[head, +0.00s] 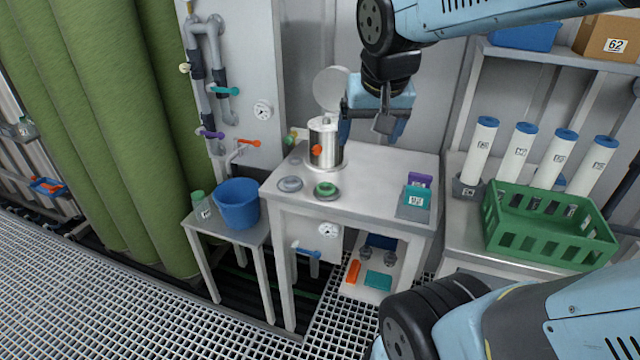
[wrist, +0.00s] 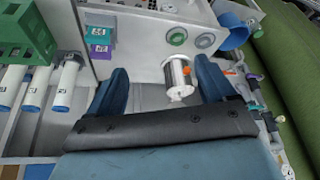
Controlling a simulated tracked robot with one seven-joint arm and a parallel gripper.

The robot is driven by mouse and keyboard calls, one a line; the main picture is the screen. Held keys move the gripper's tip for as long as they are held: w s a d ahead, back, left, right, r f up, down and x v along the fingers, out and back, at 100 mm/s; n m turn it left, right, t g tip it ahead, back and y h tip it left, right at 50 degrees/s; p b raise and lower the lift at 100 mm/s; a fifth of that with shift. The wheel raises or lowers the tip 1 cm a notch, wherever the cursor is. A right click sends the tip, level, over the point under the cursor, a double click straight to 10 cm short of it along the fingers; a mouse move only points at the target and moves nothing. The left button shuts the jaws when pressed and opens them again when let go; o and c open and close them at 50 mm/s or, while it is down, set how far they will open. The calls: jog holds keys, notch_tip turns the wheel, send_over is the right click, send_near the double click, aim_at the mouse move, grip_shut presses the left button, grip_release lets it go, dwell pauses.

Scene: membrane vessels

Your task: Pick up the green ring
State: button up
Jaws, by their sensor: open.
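The green ring (head: 319,190) lies on a small round grey dish on the white table, near its front left edge. It also shows in the wrist view (wrist: 170,37), beyond the fingertips and a little right of the middle. My gripper (head: 372,132) is open and empty, above the table and behind and to the right of the ring. In the wrist view its two blue fingers (wrist: 160,75) are wide apart. A metal cylinder (wrist: 178,78) shows between the fingers, nearer than the ring; I cannot tell how close they are to it.
The metal vessel (head: 325,145) stands behind the ring, with a round open lid (head: 330,88). A second grey dish (head: 290,184) sits left of the ring. A teal box (head: 414,203) stands at the table's right. A blue bucket (head: 238,203) stands on a lower side table.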

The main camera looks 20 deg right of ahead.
jog(key=w+f+m, duration=0.1)
jog(key=w, duration=0.2)
jog(key=w+a+f+m+g+h, duration=0.1)
jog(key=w+f+m, duration=0.1)
jog(key=w, duration=0.2)
jog(key=w+f+m, duration=0.1)
jog(key=w+f, duration=0.1)
jog(key=w, duration=0.1)
jog(key=shift+w+a+f+h, duration=0.1)
jog(key=shift+w+a+h, duration=0.15)
jog(key=shift+h, duration=0.05)
jog(key=m+g+h, duration=0.1)
jog(key=m, duration=0.3)
send_near(323, 184)
jog(key=shift+s+d+f, duration=0.15)
jog(key=shift+s+f, duration=0.15)
jog(key=shift+f, duration=0.3)
jog(key=shift+s+d+f, duration=0.2)
jog(key=shift+s+f, duration=0.05)
jog(key=shift+f, duration=0.4)
jog(key=shift+s+x, duration=0.2)
jog(key=shift+x, duration=2.35)
jog(key=shift+c, duration=0.4)
jog(key=c, duration=1)
